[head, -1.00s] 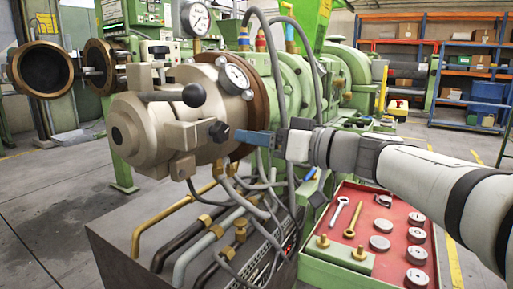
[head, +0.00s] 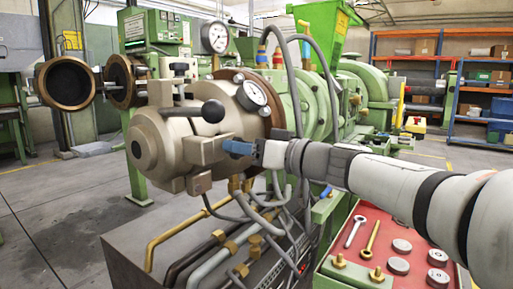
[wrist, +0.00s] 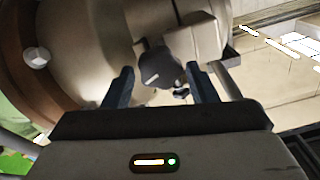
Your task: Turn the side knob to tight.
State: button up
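The side knob (wrist: 160,68) is dark and lobed, on the side of the beige extruder head (head: 180,140). In the head view the knob is hidden behind my gripper (head: 238,147). In the wrist view my gripper (wrist: 158,72) is open, its two blue fingers standing apart. The knob shows between the fingertips, one finger on each side, with visible gaps. I cannot tell how deep the knob sits between them, and no contact shows.
Pipes and hoses (head: 205,255) run below. A red tray (head: 375,235) with tools and discs stands at lower right. Open floor (head: 60,200) lies left.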

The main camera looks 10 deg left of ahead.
jog(key=c, duration=0.7)
jog(key=shift+w+f+m, duration=0.1)
jog(key=shift+f+m, duration=0.05)
jog(key=shift+m, duration=3.5)
jog(key=shift+f+m, duration=0.1)
jog(key=shift+m, duration=3.6)
jog(key=shift+w+f+m, duration=0.1)
jog(key=shift+f+m, duration=0.05)
jog(key=shift+m, duration=3.5)
